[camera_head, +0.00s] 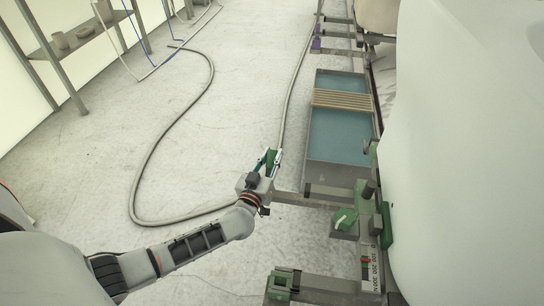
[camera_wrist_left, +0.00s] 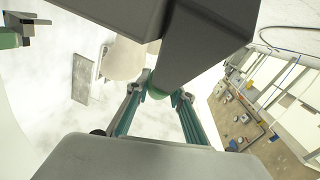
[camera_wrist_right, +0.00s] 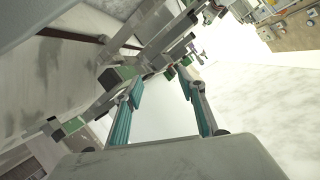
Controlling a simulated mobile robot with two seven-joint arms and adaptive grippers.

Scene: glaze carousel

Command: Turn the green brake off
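A bright green lever (camera_head: 345,219) sits on a grey bracket at the right of the head view; I cannot tell for sure that it is the green brake. My left gripper (camera_head: 269,161) is to its left and farther out, with its fingers apart. Dark green shows between the fingers in the head view. In the left wrist view a rounded green piece (camera_wrist_left: 157,92) shows by the fingertips, under a large dark grey part (camera_wrist_left: 205,65); contact is unclear. My right gripper (camera_wrist_right: 160,88) is open and empty in the right wrist view and outside the head view.
A green block (camera_head: 284,280) sits on a lower beam. A scale plate (camera_head: 371,268) stands by a green plate (camera_head: 388,225). A large white rounded body (camera_head: 470,160) fills the right. A blue tray (camera_head: 335,135) lies beyond. A hose (camera_head: 150,155) crosses open floor at left.

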